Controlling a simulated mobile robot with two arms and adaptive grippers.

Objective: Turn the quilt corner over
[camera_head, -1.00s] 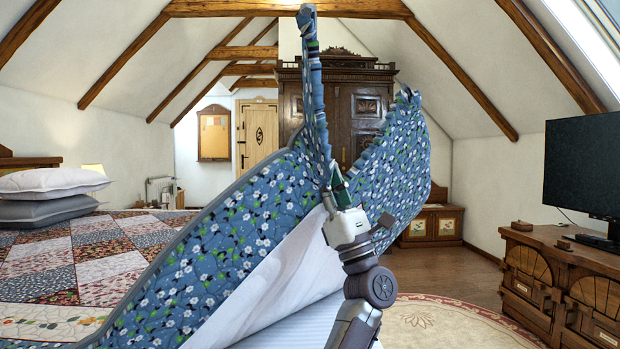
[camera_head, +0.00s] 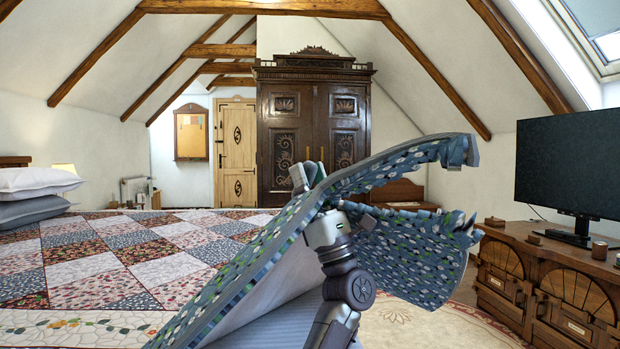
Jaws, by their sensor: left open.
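The quilt's top is a patchwork of red, white and blue squares (camera_head: 120,262) lying over the bed. Its blue floral side (camera_head: 235,285) shows where the near right part is lifted. The raised part drapes over my left gripper (camera_head: 312,180), and a flap of it (camera_head: 415,152) stretches out to the right in the air. The quilt hides part of the gripper's fingers. The gripper is open, with quilt cloth around and against it. My right gripper is out of view.
Pillows (camera_head: 38,182) lie at the bed's left end. A dark carved armoire (camera_head: 315,120) stands at the back. A wooden dresser (camera_head: 545,285) with a television (camera_head: 570,165) stands at right. A round rug (camera_head: 420,325) lies on the floor.

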